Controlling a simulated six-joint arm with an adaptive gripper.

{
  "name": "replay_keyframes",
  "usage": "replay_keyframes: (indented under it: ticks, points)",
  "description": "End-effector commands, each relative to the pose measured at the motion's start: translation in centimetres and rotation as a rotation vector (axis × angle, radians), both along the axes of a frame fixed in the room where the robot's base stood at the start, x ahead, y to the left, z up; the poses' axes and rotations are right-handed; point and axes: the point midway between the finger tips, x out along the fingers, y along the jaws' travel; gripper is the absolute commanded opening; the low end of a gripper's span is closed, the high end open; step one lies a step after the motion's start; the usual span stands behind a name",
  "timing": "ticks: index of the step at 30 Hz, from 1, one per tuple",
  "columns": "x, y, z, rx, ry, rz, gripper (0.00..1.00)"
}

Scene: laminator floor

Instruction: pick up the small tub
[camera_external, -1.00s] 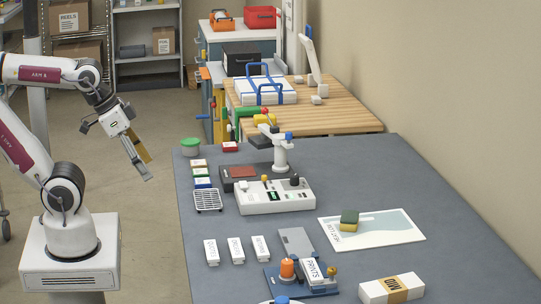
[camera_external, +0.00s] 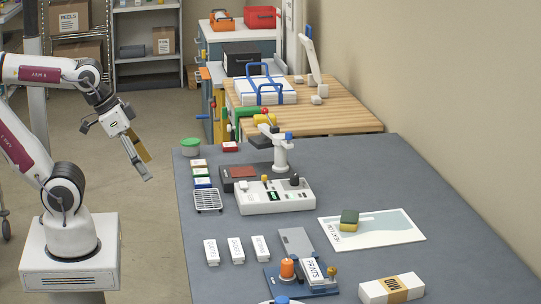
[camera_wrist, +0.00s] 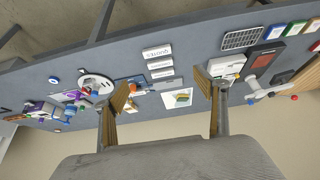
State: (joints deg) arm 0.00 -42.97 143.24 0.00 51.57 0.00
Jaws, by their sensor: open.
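A small tub with a green lid (camera_external: 190,147) stands upright at the far left corner of the grey table (camera_external: 330,165). I cannot make it out in the wrist view. My gripper (camera_external: 143,163) hangs in the air left of the table, to the left of the tub and apart from it. In the wrist view my gripper (camera_wrist: 166,95) has its two fingers wide apart, with nothing between them.
Several small coloured boxes (camera_external: 201,173) and a wire rack (camera_external: 208,199) stand just in front of the tub. A white machine (camera_external: 275,198) is to their right. A sponge (camera_external: 349,220) lies on a printed sheet (camera_external: 395,232).

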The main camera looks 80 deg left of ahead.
Motion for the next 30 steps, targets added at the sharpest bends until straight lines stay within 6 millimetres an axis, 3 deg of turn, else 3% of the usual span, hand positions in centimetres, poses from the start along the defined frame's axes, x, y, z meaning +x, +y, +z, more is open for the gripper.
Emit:
replay_keyframes:
  ticks: [8,14,20,30]
  points:
    - [0.2,0.1,0.1,0.001,-0.002,0.004,0.72]
    - [2.0,1.1,0.5,0.014,-0.025,0.035,0.72]
    - [6.0,3.7,1.3,0.041,-0.077,0.099,0.72]
    - [13.5,10.2,2.5,0.105,-0.186,0.214,0.72]
